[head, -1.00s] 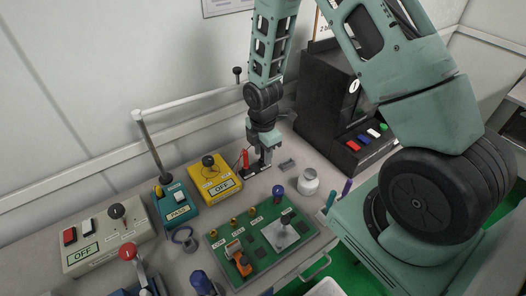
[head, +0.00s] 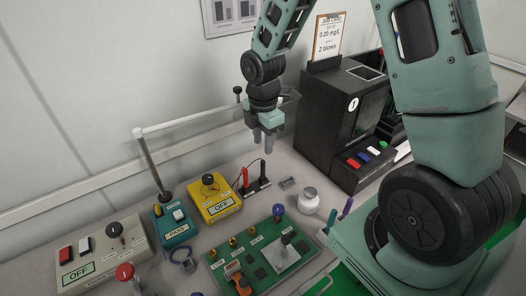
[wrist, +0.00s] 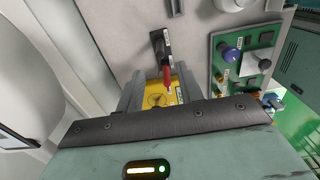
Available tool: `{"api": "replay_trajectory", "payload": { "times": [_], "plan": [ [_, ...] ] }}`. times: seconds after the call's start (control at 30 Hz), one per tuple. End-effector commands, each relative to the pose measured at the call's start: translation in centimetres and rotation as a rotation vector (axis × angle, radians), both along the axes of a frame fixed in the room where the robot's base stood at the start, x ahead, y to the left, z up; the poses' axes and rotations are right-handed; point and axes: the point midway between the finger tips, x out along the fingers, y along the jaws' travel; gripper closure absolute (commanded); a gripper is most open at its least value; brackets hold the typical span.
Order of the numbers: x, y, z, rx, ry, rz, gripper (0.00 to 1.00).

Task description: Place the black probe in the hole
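A red probe (head: 245,178) stands upright at the block's left end. The black probe (head: 263,170) stands upright toward its right end, with a dark cable arching from it; its tip and the hole are too small to make out. My gripper (head: 265,146) is above the block, open and empty, clear of both probes. The wrist view shows the red probe (wrist: 167,77), the block (wrist: 159,48) and the yellow tester (wrist: 158,98) beyond my spread fingers.
A green circuit board (head: 262,262) with knobs lies in front, and a white jar (head: 309,200) stands to the right. A teal PASS box (head: 174,224) is left of the tester. A large black machine (head: 340,120) stands behind right. A white rail runs along the wall.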

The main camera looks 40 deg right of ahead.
Motion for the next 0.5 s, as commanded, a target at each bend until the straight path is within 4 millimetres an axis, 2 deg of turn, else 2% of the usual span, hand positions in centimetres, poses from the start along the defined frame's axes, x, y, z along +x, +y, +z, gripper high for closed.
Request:
{"api": "replay_trajectory", "payload": {
  "times": [0.07, 0.17, 0.27, 0.37, 0.4, 0.5],
  "plan": [
    [0.0, 0.2, 0.6, 0.0, -0.002, -0.003, 0.63],
    [-0.5, 1.4, 1.5, 0.004, -0.003, -0.032, 0.63],
    [-2.0, 4.7, 3.2, 0.014, -0.009, -0.113, 0.63],
    [-5.4, 9.5, 5.8, 0.029, -0.01, -0.26, 0.63],
    [-7.2, 11.4, 6.9, 0.035, -0.008, -0.333, 0.63],
    [-12.1, 15.1, 9.0, 0.046, 0.001, -0.509, 0.63]
  ]
}}
